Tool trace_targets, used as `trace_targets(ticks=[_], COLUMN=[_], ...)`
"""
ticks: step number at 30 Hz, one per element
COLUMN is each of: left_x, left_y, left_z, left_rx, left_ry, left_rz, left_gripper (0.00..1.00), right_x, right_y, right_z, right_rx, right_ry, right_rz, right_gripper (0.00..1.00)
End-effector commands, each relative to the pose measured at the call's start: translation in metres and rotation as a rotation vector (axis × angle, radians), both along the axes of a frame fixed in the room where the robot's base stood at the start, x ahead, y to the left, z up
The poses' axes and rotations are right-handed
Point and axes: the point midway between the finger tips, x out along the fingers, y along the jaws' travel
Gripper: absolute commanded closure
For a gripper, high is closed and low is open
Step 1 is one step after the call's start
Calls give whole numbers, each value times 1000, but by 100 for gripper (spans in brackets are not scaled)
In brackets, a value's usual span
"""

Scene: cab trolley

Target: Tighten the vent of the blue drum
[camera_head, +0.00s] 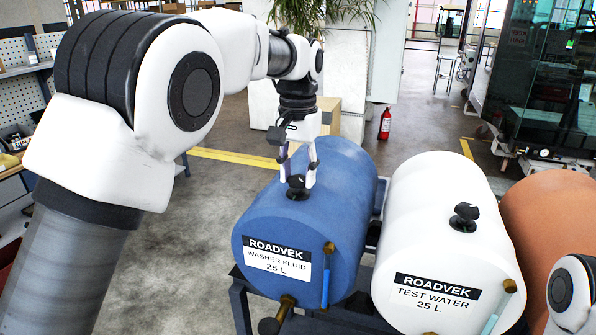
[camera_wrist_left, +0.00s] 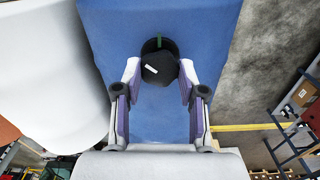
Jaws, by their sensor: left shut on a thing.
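The blue drum (camera_head: 330,205) lies on its side, labelled ROADVEK WASHER FLUID 25 L. Its vent (camera_head: 298,188) is a black knob on top of the drum. My left gripper (camera_head: 299,177) reaches down from above and is shut on the vent, one finger on each side. In the left wrist view the vent (camera_wrist_left: 160,68) sits between the fingertips. A short white mark shows on the knob, and a green mark shows on the dark base behind it; the two are not in line. My right gripper is out of view.
A white drum (camera_head: 440,215) labelled TEST WATER, with its own black vent (camera_head: 464,216), lies to the right. An orange drum (camera_head: 555,220) lies beyond it. A dark trolley frame (camera_head: 240,300) carries the drums. A brass fitting with a blue tube (camera_head: 326,275) is on the blue drum's front.

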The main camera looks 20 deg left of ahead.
Motion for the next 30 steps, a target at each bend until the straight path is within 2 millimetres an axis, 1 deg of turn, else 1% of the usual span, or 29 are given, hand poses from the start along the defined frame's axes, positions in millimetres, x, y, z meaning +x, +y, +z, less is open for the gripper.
trace_targets(ticks=[1,18,24,30], left_x=[-1,-1,-1,-1], left_y=[0,0,0,0], left_z=[-3,-4,-4,-4], left_rx=[0,-1,-2,-3], left_ry=[8,9,10,10], left_rz=[-41,-575,-727,-829], left_gripper=[94,94,94,94], right_x=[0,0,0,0], right_y=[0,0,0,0], right_z=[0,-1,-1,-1], right_rx=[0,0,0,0], right_ry=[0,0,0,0], right_rz=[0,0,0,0], right_gripper=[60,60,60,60])
